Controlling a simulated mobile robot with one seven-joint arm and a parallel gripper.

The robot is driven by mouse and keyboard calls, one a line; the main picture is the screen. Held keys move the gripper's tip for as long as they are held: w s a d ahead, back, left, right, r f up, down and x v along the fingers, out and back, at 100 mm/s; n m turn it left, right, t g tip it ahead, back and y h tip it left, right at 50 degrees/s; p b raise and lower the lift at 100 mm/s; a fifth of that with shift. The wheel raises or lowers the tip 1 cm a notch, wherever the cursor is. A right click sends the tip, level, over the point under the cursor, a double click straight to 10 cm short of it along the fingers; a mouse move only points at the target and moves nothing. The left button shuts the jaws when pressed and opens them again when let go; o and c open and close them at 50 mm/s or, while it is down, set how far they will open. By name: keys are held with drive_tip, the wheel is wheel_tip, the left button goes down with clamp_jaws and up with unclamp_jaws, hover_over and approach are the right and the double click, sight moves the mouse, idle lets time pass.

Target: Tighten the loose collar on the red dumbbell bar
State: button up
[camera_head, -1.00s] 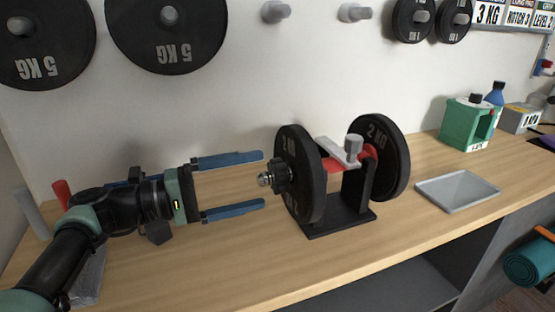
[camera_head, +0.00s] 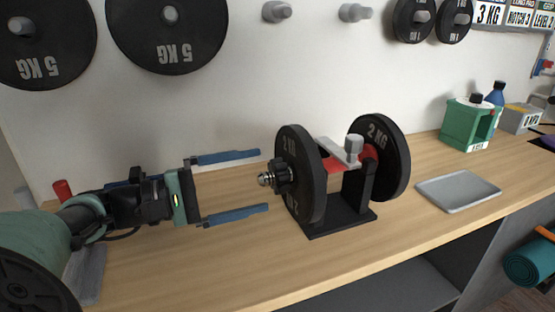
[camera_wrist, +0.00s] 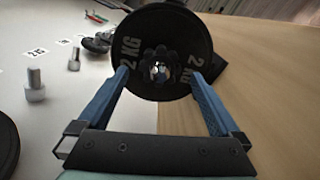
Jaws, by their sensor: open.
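The red dumbbell bar (camera_head: 331,165) lies level in a black stand (camera_head: 349,200), under a grey clamp (camera_head: 343,150). A black 2 KG plate sits at each end, the near one (camera_head: 303,180) on the left and the far one (camera_head: 389,158) on the right. The black collar (camera_head: 283,176) is on the bar's left end, outside the near plate, with the metal bar tip showing. In the wrist view the collar (camera_wrist: 161,66) is centred ahead. My gripper (camera_head: 264,181) is open and empty; its blue fingers point at the collar, one on each side, apart from it.
A grey tray (camera_head: 458,190) lies right of the stand. A green box (camera_head: 467,124) and a blue bottle (camera_head: 495,93) stand at the back right. Plates and pegs (camera_head: 276,11) are on the wall above. The wooden bench (camera_head: 240,250) is clear in front.

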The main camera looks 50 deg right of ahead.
sight(258, 181)
drive_tip(key=shift+p+x, duration=0.85)
drive_tip(key=shift+p, duration=0.45)
drive_tip(key=shift+p+x, duration=0.8)
drive_tip(key=shift+x, duration=0.05)
